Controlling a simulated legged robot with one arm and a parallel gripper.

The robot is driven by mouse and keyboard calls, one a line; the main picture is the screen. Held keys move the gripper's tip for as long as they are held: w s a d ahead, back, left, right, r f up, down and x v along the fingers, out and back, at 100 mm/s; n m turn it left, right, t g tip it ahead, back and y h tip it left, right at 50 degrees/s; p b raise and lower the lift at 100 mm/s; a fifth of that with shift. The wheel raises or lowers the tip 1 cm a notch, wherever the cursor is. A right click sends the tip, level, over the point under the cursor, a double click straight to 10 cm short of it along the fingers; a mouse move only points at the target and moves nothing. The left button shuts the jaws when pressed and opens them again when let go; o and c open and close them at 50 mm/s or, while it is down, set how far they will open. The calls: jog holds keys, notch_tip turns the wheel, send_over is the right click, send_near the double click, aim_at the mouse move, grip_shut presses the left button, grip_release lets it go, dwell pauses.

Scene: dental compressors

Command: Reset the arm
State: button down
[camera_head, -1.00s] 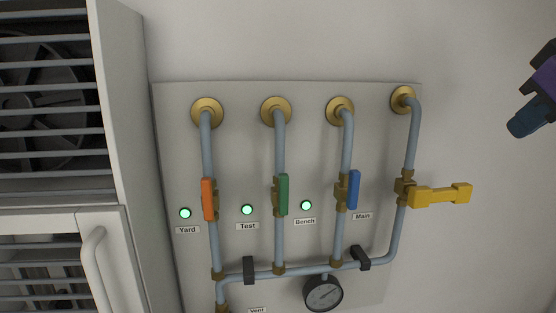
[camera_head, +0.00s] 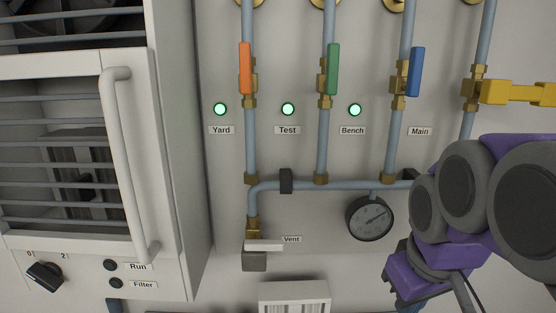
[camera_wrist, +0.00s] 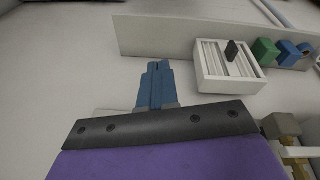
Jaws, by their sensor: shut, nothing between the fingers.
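My gripper (camera_wrist: 157,85) shows in the wrist view with its blue fingers together and nothing between them. In the head view my purple and grey arm fills the lower right, in front of the panel. A blue bit of the gripper (camera_head: 408,303) shows at the bottom edge there, and its fingertips cannot be made out. The arm looks folded, apart from the valve handles.
The pipe panel (camera_head: 225,200) has upright orange (camera_head: 245,69), green (camera_head: 333,69) and blue (camera_head: 415,72) handles and a sideways yellow handle (camera_head: 518,93). Three green lamps are lit. A gauge (camera_head: 370,218), vent valve (camera_head: 263,246) and white slatted box (camera_head: 294,292) sit below; a cabinet (camera_head: 185,150) stands left.

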jog(key=s+a+f+m+g+b, duration=0.1)
jog(key=s+f+b, duration=0.3)
jog(key=s+f, duration=0.4)
jog(key=s+a+f+m+g+b, duration=0.1)
jog(key=s+a+f+g+b, duration=0.2)
jog(key=f, duration=1.9)
jog(key=s+b, duration=0.1)
jog(key=s, duration=0.4)
jog(key=shift+a+m+g+y+b, duration=0.2)
jog(key=shift+m+g+y+b, duration=0.1)
jog(key=shift+b, duration=0.1)
jog(key=shift+a, duration=0.4)
jog(key=shift+d, duration=0.2)
